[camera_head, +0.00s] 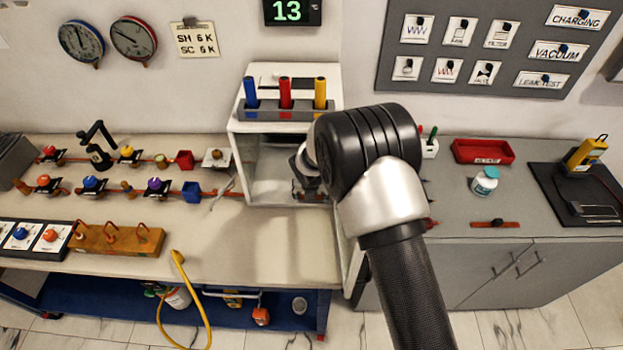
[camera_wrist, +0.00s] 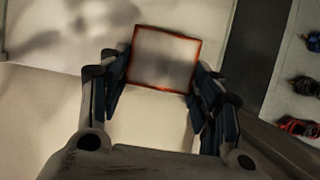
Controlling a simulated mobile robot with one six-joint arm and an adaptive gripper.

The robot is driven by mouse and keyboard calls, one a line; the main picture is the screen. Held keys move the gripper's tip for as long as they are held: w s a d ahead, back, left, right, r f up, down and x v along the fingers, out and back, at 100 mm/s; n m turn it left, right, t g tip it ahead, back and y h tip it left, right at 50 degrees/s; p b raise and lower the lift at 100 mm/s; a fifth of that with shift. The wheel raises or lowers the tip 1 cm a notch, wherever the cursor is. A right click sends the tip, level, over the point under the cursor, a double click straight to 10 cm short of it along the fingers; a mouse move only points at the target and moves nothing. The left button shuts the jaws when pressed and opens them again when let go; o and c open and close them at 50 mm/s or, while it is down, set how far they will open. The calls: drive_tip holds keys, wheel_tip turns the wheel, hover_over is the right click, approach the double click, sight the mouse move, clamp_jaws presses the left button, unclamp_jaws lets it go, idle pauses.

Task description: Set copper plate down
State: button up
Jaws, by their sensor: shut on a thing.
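The copper plate (camera_wrist: 165,58) is a square with a grey face and a bright orange-copper rim in the wrist view. My gripper (camera_wrist: 160,85) is shut on it, with one dark finger on each side. A pale surface lies beyond the plate; I cannot tell whether the plate touches it. In the head view my gripper (camera_head: 306,172) is in front of the open white cabinet (camera_head: 238,160), partly hidden by my wrist. I cannot make out the plate in that view.
A rack (camera_head: 283,114) with blue, red and yellow cylinders stands on the cabinet. Valves and fittings crowd the left bench; its front right part (camera_head: 285,245) is clear. A red tray (camera_head: 482,151) and a white bottle (camera_head: 485,181) stand on the right counter.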

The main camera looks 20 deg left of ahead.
drive_tip(key=w, duration=0.2)
drive_tip(key=w+a, duration=0.1)
drive_tip(key=shift+w, duration=0.4)
drive_tip(key=shift+w+f+b, duration=0.15)
drive_tip(key=shift+f+b, duration=0.05)
drive_tip(key=shift+b, duration=0.1)
drive_tip(key=shift+f, duration=0.2)
drive_tip(key=o, duration=1.4)
